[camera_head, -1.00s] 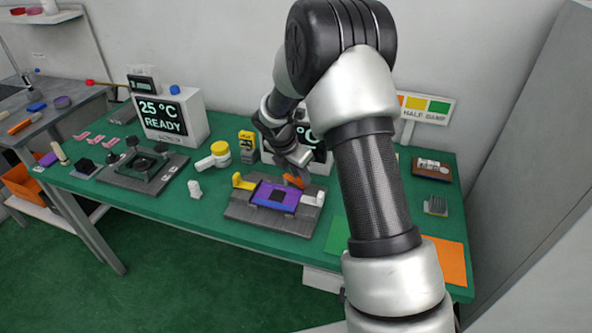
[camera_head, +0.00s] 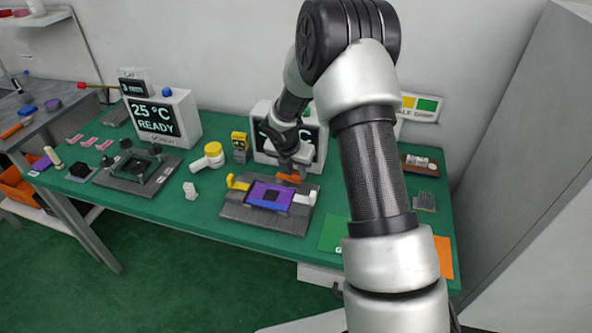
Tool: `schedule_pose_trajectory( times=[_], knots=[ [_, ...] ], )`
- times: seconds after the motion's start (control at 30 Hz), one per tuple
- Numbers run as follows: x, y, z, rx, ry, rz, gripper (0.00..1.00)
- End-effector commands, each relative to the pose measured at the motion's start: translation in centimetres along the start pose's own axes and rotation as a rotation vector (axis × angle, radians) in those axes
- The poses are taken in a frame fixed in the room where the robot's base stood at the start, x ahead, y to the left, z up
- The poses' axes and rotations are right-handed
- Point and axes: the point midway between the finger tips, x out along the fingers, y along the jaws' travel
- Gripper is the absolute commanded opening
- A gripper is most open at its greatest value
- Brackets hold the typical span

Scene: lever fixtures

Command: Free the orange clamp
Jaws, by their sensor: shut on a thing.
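The orange clamp (camera_head: 289,178) sits at the back edge of the dark fixture plate (camera_head: 238,212), behind the purple and blue part. My gripper (camera_head: 290,170) is at the clamp from above and behind, shut on it; the fingertips are small and partly hidden. A yellow clamp (camera_head: 236,183) is at the left side of the fixture and a white clamp (camera_head: 304,198) at the right. The purple part (camera_head: 284,209) with a dark square in its middle lies flat between them.
A white display box (camera_head: 262,150) stands close behind my gripper. A yellow-capped white item (camera_head: 213,153) and a small white piece (camera_head: 190,191) are left of the fixture. Another dark fixture (camera_head: 140,174) is farther left. Green and orange mats lie at the right.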

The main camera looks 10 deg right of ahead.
Motion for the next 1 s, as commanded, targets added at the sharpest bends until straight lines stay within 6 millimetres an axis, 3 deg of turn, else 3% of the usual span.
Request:
schedule_pose_trajectory(
  times=[0.07, 0.1, 0.2, 0.57, 1.0],
  knots=[
    [0.0, 0.0, 0.1, 0.001, -0.001, 0.000, 0.00],
    [0.0, 0.0, 0.1, 0.001, -0.001, 0.000, 0.28],
    [0.0, 0.0, 0.1, 0.001, -0.001, 0.000, 0.42],
    [-0.7, 0.0, 0.1, 0.001, -0.001, 0.001, 0.42],
    [-7.0, 0.0, 0.1, 0.001, -0.001, 0.000, 0.42]
  ],
)
